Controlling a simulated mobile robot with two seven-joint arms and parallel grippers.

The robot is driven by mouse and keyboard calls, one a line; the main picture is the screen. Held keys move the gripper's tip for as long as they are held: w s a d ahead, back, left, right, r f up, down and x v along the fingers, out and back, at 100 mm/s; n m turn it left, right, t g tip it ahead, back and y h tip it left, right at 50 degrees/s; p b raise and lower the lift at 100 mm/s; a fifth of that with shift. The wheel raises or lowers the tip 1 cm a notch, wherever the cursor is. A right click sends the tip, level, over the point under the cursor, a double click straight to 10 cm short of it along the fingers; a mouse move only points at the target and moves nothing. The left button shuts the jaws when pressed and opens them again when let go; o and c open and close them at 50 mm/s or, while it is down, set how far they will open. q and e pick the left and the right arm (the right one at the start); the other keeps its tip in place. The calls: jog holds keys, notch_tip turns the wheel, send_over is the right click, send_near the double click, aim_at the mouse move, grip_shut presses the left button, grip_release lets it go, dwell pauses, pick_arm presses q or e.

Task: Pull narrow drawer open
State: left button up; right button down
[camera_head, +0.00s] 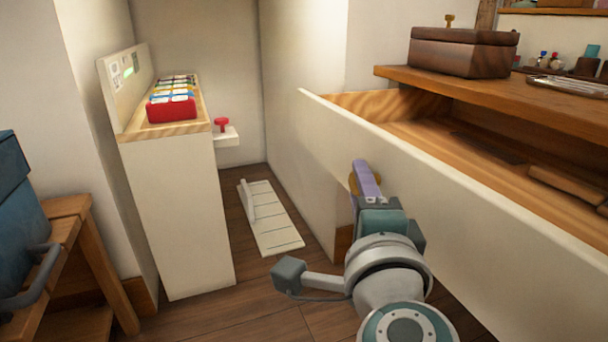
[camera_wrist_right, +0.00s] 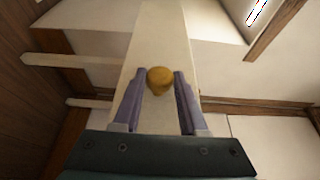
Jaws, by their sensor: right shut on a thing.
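The drawer has a long cream front (camera_head: 460,215) and stands pulled out from under the wooden desk top (camera_head: 545,100). Its wooden inside shows behind the front. A round brass knob (camera_wrist_right: 160,79) sits on the front. My right gripper (camera_head: 366,180) reaches the front's outer face, with its purple fingers at the knob. In the right wrist view the two fingers (camera_wrist_right: 158,98) stand on either side of the knob, shut on it. The gripper hides most of the knob in the head view. My left gripper is not in view.
A dark wooden box (camera_head: 462,52) stands on the desk top. Left is a cream cabinet (camera_head: 180,215) with a red tray (camera_head: 172,110) on top. A white slatted panel (camera_head: 270,220) lies on the floor. A blue case (camera_head: 18,210) sits far left.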

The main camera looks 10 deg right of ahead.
jog(key=shift+c, duration=2.4)
grip_release()
jog(key=p+v, duration=0.2)
jog(key=v, duration=0.8)
